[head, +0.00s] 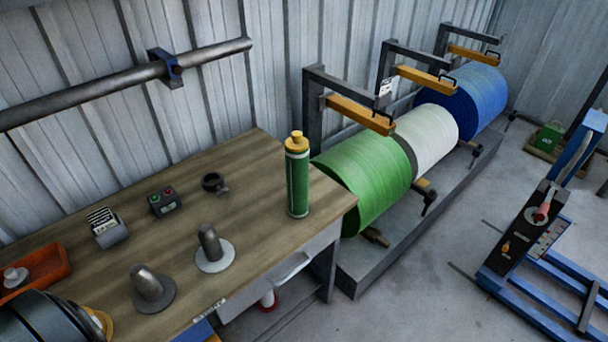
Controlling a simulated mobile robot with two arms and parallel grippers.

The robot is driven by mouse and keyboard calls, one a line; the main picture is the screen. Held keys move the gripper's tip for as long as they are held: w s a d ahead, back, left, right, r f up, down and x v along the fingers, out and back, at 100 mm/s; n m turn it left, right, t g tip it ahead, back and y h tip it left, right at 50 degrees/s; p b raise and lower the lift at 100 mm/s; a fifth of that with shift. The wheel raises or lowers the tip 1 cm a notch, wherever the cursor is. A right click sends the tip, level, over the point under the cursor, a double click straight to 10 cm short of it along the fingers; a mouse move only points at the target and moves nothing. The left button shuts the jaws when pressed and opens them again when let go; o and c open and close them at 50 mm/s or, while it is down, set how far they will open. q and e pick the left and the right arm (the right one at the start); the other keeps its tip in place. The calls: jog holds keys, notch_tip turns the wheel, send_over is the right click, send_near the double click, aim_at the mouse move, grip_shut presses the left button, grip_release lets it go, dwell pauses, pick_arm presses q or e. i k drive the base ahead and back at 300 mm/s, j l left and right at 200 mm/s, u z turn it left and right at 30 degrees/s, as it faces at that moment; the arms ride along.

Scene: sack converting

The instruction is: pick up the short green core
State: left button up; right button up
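No plain short green core is clear to me in the head view. An upright green cylinder with a yellow top (297,178) stands near the right end of the wooden bench (250,165); it looks like a flask, and I cannot tell whether it is the core. A large green roll (370,178) lies on the floor rack to its right. Two grey pegs on round bases, one with a pale base (210,248) and one with a darker base (150,288), stand bare on the bench. Neither gripper is in view.
On the bench are a button box (165,203), a small grey device (106,228), a black ring clamp (214,183) and an orange tray (35,272). White (428,137) and blue (470,100) rolls follow the green one. A blue-framed lift (530,245) stands right; floor between is clear.

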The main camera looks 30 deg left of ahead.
aim_at(296, 163)
jog(key=i+l+u, duration=0.15)
jog(key=u, duration=0.3)
jog(key=l+u, duration=0.3)
jog(key=u, duration=0.15)
jog(key=i+l+u, duration=0.1)
jog(key=l+u, duration=0.2)
jog(key=u, duration=0.15)
